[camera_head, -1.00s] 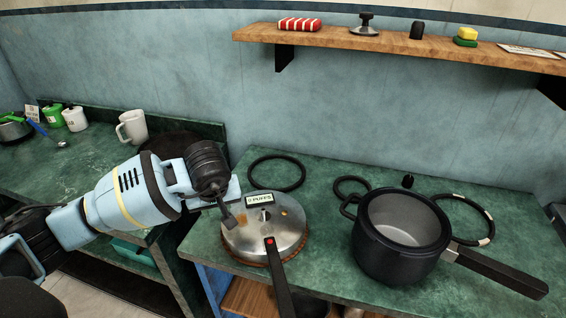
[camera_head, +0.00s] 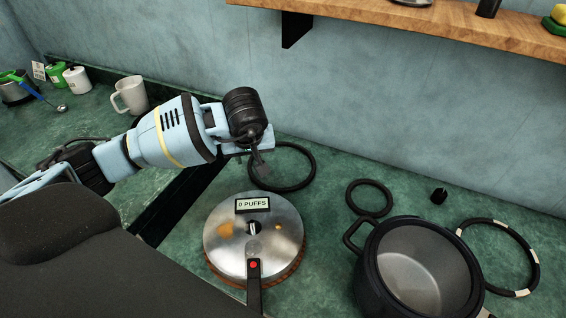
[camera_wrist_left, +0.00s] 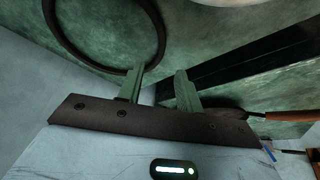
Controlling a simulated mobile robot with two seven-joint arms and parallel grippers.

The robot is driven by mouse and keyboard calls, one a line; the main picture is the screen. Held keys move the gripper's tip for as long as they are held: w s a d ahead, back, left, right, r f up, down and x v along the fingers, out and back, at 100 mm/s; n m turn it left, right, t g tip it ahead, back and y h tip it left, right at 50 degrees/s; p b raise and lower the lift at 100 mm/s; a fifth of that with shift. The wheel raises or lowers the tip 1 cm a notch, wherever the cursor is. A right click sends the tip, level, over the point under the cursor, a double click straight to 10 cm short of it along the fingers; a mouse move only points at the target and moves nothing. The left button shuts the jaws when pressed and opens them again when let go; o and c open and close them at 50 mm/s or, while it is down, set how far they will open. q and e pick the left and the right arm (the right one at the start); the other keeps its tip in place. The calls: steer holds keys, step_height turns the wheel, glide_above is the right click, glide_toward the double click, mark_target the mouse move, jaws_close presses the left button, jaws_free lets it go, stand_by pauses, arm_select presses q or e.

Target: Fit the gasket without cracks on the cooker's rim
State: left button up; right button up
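The cooker (camera_head: 395,262) is a dark open pot at the lower right, its rim bare. A plain black ring (camera_head: 288,188) lies behind the lid and shows no marks; it also appears in the left wrist view (camera_wrist_left: 160,38). A similar-sized black ring with pale patches (camera_head: 533,262) lies right of the cooker. A smaller black ring (camera_head: 388,197) lies between them. My left gripper (camera_head: 262,166) is over the plain ring's left side, open and empty. In the left wrist view its fingers (camera_wrist_left: 158,88) stand apart close to that ring; contact is unclear. My right gripper is out of view.
The round metal lid (camera_head: 285,228), labelled "0 PUFFS", sits in front of the plain ring. A small black knob (camera_head: 439,195) stands behind the cooker. A wooden shelf (camera_head: 420,25) overhangs the back. A mug (camera_head: 130,95) and jars stand on the left counter, beyond a dark gap.

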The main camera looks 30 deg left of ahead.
mark_target(250, 168)
arm_select(q)
steer(key=shift+x, duration=1.2)
steer(key=shift+a+x, duration=0.15)
steer(key=shift+x, duration=1.1)
steer(key=shift+a+x, duration=0.1)
steer(key=shift+x, duration=1.15)
steer(key=shift+r, duration=0.1)
steer(key=shift+w, duration=0.1)
jaws_close()
